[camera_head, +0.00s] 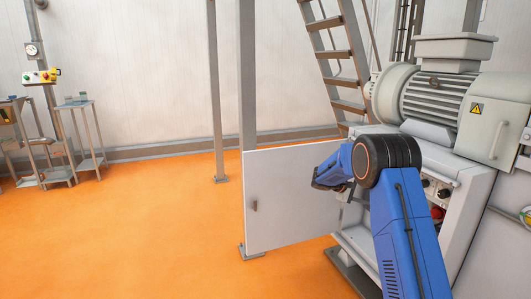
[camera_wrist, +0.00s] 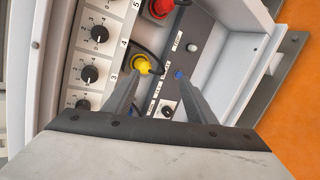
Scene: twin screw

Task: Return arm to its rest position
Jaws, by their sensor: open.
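My blue arm reaches up from the lower right of the head view and bends left in front of the open control cabinet (camera_head: 462,197). My gripper shows in the wrist view (camera_wrist: 158,78), with its two fingers apart and nothing held between them. Its fingers point at a control panel (camera_wrist: 112,52) in the cabinet. A yellow plug or button (camera_wrist: 141,63) and a red one (camera_wrist: 160,8) sit on this panel, with black knobs to the left. The yellow one is close to the left fingertip; I cannot tell whether they touch.
The white cabinet door (camera_head: 292,200) stands open left of my arm. A large grey motor (camera_head: 440,95) sits above the cabinet. Metal stairs (camera_head: 340,60) and a post (camera_head: 247,80) stand behind. Orange floor (camera_head: 150,240) is clear at left, with small tables (camera_head: 82,140) beyond.

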